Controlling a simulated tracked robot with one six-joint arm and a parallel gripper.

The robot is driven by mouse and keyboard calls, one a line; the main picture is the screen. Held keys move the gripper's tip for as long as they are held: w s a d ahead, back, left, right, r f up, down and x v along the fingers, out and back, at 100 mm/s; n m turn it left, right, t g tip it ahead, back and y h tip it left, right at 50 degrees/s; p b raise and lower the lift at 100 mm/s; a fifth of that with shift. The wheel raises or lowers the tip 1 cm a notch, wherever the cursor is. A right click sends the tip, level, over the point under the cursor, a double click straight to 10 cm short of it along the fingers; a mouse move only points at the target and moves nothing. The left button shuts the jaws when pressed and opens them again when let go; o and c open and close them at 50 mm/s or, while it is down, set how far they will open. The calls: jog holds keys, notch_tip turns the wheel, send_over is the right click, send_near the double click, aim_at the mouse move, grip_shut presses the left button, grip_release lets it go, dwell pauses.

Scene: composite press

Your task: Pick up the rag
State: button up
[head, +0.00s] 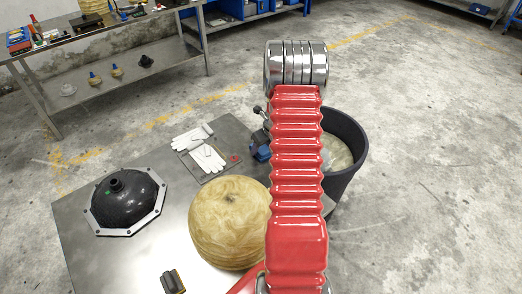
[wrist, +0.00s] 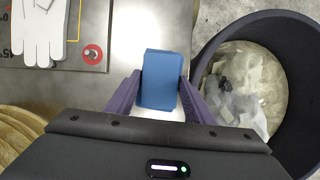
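A blue block-shaped thing, which looks like the folded rag (wrist: 161,80), lies in the middle of the wrist view over the bright metal table top. My gripper (wrist: 160,84) has its two purple fingers on either side of it, with a thin gap showing at the left fingertip. The fingers look open, and I see no clear sign of a grip. In the head view, part of a blue thing (head: 262,152) shows at the table's right edge, partly behind my red arm. My gripper is mostly hidden there.
White gloves (head: 202,153) lie on a grey board on the metal table (head: 85,262). A dark bin (head: 352,150) with crumpled pale material stands right of the table. A yellowish dome (head: 228,222) and a black dome (head: 128,200) stand on the table.

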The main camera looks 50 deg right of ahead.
aim_at(262, 148)
jog(key=c, duration=0.6)
notch_tip(262, 148, up, 10)
jog(key=shift+r, duration=0.25)
dwell(0.4)
